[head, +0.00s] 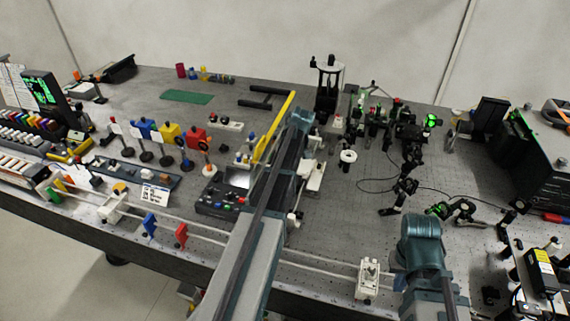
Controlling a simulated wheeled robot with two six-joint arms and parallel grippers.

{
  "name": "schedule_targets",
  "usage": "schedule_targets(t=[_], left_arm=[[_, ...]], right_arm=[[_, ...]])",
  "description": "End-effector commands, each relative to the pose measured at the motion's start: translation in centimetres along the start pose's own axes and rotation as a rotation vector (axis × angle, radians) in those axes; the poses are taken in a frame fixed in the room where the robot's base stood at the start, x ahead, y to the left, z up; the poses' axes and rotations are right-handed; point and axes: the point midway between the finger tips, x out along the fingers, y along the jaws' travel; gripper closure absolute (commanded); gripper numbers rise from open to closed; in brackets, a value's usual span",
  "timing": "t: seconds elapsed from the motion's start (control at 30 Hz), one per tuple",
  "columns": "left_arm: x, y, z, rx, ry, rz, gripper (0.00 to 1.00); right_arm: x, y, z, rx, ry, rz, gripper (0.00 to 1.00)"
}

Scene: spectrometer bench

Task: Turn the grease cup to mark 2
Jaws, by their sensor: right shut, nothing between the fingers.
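I cannot pick out the grease cup with certainty. A small round white-topped piece with a dark centre (348,157) stands on a dark post in the middle of the bench; no marks on it are readable at this size. My right arm (421,240) rises at the lower right, in front of and apart from that piece. Its gripper is shut and empty, and its fingertips are hard to make out. My left arm (245,270) reaches up through the middle of the view and covers part of the bench. Its gripper fingers do not show.
A tall black-framed apparatus (328,88) stands at the back. Optical mounts and cables crowd the right, beside a large black box (540,160). A white carriage (368,279) sits on the front rail. A green mat (187,97) lies back left.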

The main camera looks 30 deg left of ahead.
Motion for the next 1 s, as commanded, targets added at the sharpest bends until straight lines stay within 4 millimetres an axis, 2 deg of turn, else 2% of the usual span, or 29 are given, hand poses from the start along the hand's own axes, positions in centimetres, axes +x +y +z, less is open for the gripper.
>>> schedule_targets(t=[0.07,0.33,0.37,0.6,0.67,1.0], left_arm=[[0.69,0.02,0.04,0.0,0.0,0.0,0.47],[0.62,0.0,-0.03,0.0,0.0,0.0,0.47],[0.62,0.0,-0.03,0.0,0.0,0.0,0.49],[0.62,0.01,-0.02,0.0,0.0,0.0,0.92],[0.62,0.01,-0.02,0.0,0.0,0.0,1.0],[0.61,-0.05,0.01,0.013,0.0,0.006,1.0]], right_arm=[[0.65,-0.06,-0.04,0.0,0.0,0.0,1.0],[0.56,-0.05,-0.03,0.001,0.0,0.0,1.0],[0.56,-0.05,-0.03,0.001,0.0,0.0,1.0],[0.57,-0.05,-0.03,0.001,0.0,0.0,1.0],[0.57,-0.05,-0.03,0.001,0.0,0.0,1.0],[0.57,-0.05,-0.03,0.0,0.0,0.0,1.0]])
